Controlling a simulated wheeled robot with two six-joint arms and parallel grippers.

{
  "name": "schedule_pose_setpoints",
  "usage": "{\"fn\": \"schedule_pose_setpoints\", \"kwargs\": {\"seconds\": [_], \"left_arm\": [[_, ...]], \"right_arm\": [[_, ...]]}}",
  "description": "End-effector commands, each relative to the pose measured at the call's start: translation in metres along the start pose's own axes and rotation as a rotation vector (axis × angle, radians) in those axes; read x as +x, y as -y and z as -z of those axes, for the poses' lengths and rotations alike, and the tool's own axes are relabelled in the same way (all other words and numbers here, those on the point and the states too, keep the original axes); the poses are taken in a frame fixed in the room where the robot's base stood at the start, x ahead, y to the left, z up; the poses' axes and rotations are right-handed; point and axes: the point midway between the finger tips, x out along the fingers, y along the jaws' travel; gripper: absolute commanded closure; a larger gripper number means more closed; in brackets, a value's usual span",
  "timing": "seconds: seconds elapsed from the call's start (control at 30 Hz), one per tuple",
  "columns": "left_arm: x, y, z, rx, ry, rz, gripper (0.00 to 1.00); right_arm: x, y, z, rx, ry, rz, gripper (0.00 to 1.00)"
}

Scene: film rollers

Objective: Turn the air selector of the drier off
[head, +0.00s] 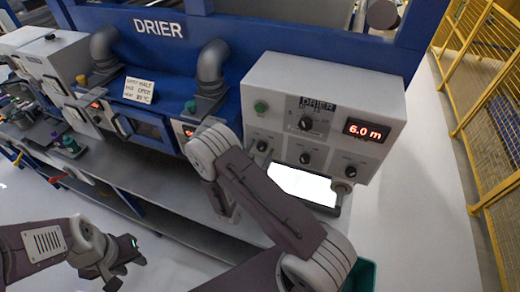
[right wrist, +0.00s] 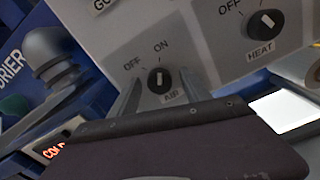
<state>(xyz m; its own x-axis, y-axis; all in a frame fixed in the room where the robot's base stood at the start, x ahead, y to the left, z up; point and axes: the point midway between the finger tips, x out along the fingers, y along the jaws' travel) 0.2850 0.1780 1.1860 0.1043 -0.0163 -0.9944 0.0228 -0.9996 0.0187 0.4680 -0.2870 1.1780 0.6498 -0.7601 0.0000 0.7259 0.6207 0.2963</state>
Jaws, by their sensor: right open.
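The air selector (right wrist: 159,80) is a black knob with a white pointer mark, on the grey drier panel (right wrist: 190,35) in the right wrist view. Its mark looks near upright, toward ON rather than OFF; the exact angle is hard to tell. It also shows in the head view (head: 262,146). My right gripper (right wrist: 158,95) is open, one finger on each side of the knob; I cannot tell whether they touch it. In the head view its fingers are hidden by my arm. My left gripper (head: 128,273) looks open and empty at the lower left, away from the panel.
The heat knob (right wrist: 265,22) is to the right of the air selector. A red display (head: 367,131) and a green button (head: 261,106) are on the panel. A bright white screen (head: 302,185) sits below. A yellow fence (head: 490,90) stands right, past clear floor.

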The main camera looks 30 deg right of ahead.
Motion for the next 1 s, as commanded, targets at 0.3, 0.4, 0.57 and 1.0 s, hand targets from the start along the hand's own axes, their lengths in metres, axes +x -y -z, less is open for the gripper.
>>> {"fn": "schedule_pose_setpoints", "kwargs": {"seconds": [0.3, 0.4, 0.57, 1.0], "left_arm": [[0.0003, 0.0000, 0.0000, 0.000, 0.000, 0.000, 0.64], [0.0003, 0.0000, 0.0000, 0.000, 0.000, 0.000, 0.64], [0.0009, 0.0000, -0.0001, 0.000, 0.000, 0.000, 0.64], [0.0031, 0.0001, -0.0003, 0.000, 0.000, 0.000, 0.64]], "right_arm": [[-0.0003, 0.0001, 0.0001, 0.000, 0.000, 0.001, 1.00], [-0.0004, 0.0001, 0.0002, -0.004, 0.000, 0.001, 1.00], [-0.0004, 0.0001, 0.0004, -0.038, -0.001, 0.001, 1.00], [-0.0005, -0.0001, 0.0006, -0.371, -0.002, 0.001, 1.00]]}}
